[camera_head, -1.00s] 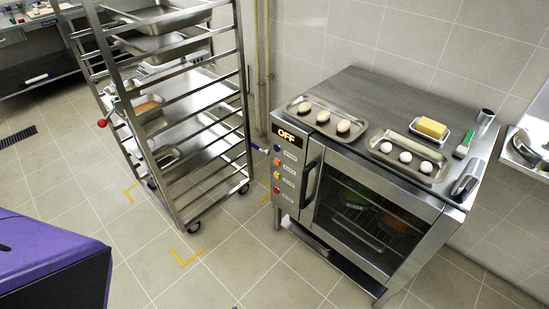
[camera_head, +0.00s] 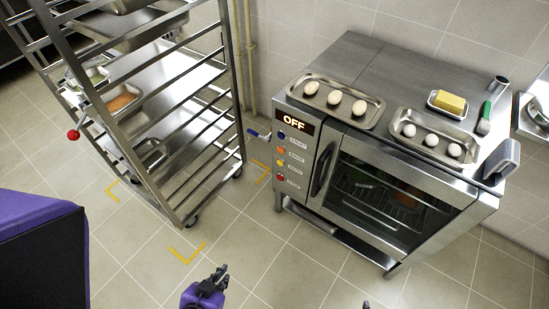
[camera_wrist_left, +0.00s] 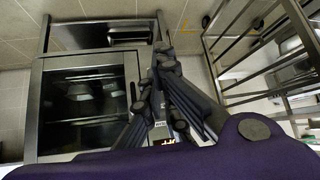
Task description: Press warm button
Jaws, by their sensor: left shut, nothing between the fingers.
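The oven (camera_head: 400,165) stands at the right, its display (camera_head: 295,122) reading OFF. Below it, the panel has a column of buttons: blue (camera_head: 281,135), orange (camera_head: 281,150), yellow (camera_head: 281,163) and red (camera_head: 280,177). Their labels are too small to read, so I cannot tell which is warm. My left gripper (camera_head: 221,272) is shut and empty, low in the head view, apart from the panel. In the left wrist view its fingers (camera_wrist_left: 160,62) cover part of the panel. A small dark tip (camera_head: 366,305) at the bottom edge may be my right gripper.
A wheeled rack (camera_head: 190,205) with trays stands left of the oven. Trays of eggs (camera_head: 373,115) (camera_head: 468,158) and a butter dish (camera_head: 433,103) sit on the oven top. The tiled floor (camera_head: 290,270) before the oven is clear.

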